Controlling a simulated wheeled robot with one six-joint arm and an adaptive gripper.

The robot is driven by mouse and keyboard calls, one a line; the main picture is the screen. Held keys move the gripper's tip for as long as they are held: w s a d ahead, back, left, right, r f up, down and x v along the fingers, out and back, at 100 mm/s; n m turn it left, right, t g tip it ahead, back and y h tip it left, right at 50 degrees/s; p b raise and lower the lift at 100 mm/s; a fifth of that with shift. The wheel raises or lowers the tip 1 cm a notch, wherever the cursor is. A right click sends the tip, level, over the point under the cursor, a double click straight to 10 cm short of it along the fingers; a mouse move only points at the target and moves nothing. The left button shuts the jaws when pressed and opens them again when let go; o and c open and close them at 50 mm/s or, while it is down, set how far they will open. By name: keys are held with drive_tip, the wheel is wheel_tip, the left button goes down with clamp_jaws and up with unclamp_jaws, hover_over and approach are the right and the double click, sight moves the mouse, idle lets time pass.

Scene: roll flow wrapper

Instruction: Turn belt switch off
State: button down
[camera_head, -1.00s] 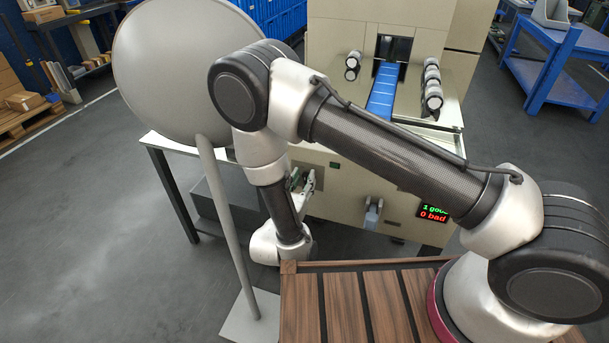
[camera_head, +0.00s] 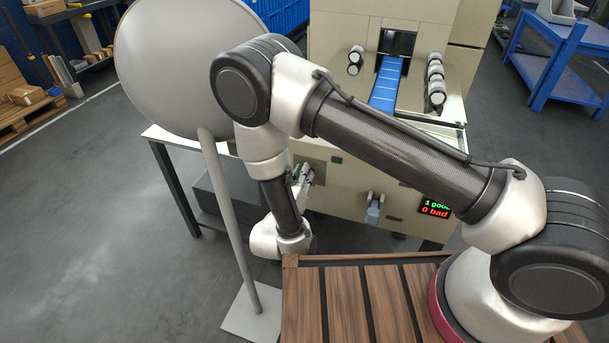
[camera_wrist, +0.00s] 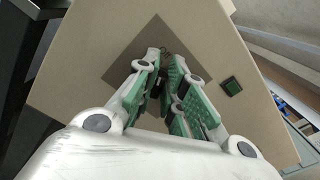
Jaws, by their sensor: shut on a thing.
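In the wrist view, my gripper (camera_wrist: 165,72) has its green-padded fingers closed around a small dark part, the belt switch (camera_wrist: 157,88), in front of a grey diamond-shaped plate (camera_wrist: 130,58) on the beige machine panel. The fingers hide most of the switch, so its position cannot be read. In the head view, my gripper (camera_head: 303,178) is at the left of the machine's front panel, partly behind my own arm. The switch cannot be made out there.
A green square button (camera_wrist: 231,86) sits right of the plate. The beige machine (camera_head: 345,200) carries a blue belt (camera_head: 386,84), rollers (camera_head: 436,85) and a display (camera_head: 435,208) reading 1 good, 0 bad. A large grey disc on a stand (camera_head: 175,65) and a white table (camera_head: 165,140) are left.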

idle(0.3)
drive_tip(key=c, duration=1.5)
unclamp_jaws()
